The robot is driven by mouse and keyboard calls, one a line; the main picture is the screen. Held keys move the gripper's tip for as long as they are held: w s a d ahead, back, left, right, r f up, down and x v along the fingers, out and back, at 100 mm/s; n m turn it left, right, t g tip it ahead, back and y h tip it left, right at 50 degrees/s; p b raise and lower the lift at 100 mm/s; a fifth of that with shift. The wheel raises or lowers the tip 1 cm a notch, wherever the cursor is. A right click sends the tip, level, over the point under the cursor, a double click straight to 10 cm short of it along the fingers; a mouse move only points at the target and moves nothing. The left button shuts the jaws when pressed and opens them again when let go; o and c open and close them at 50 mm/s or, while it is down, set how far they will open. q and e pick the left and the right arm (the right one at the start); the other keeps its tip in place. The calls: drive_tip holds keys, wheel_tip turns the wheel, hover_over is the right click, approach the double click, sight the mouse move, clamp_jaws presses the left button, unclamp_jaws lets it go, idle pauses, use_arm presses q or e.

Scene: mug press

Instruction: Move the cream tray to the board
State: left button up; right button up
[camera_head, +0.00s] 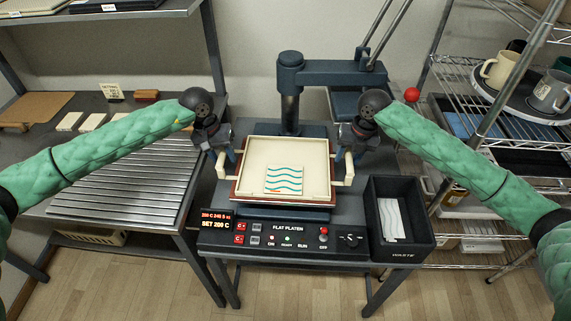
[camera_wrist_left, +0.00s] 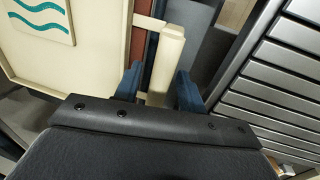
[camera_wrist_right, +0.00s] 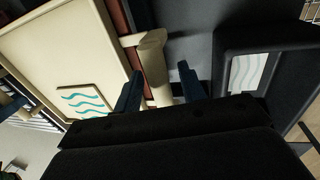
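The cream tray (camera_head: 258,143) sits on the press, over a reddish-brown plate (camera_head: 240,200). A square with teal waves (camera_head: 285,179) lies in it. The tray has a cream handle on each side. My left gripper (camera_wrist_left: 160,88) is open, with its fingers either side of the left handle (camera_wrist_left: 166,50) and small gaps showing. My right gripper (camera_wrist_right: 160,88) is open, with its fingers either side of the right handle (camera_wrist_right: 153,60). A flat brown board (camera_head: 36,106) lies at the back of the left table.
The press arm (camera_head: 330,72) is swung to the back right. A grey slatted surface (camera_head: 125,180) on the left table is clear. A black bin (camera_head: 420,245) with a wavy white piece stands right of the press. A wire rack (camera_head: 500,150) with mugs is at right.

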use_arm(q)
clamp_jaws()
use_arm(e)
clamp_jaws()
use_arm(q)
drive_tip(key=shift+r, duration=0.2)
use_arm(e)
drive_tip(key=shift+r, duration=0.2)
